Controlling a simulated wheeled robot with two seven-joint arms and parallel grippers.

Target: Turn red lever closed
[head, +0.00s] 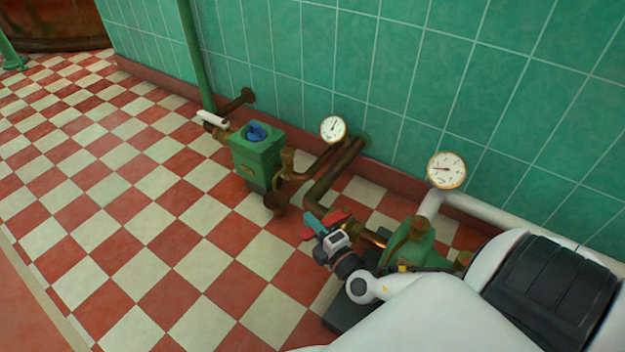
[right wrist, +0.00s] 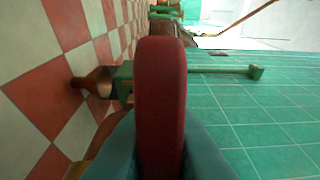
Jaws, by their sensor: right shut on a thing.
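The red lever (head: 336,216) sits on the brass-coloured pipe fitting low by the wall. In the right wrist view the red lever (right wrist: 161,100) stands up long and rounded in the middle of the picture. My right gripper (head: 318,226) is shut on it, with one teal finger on each side. The gripper and my arm hide part of the lever and its valve in the head view. My left gripper is not in view.
A green pump (head: 412,246) stands right of the lever. Two round gauges (head: 333,129) (head: 446,170) rise near the tiled wall. Copper pipes (head: 333,176) run behind. The checkered floor (head: 150,235) at left is clear.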

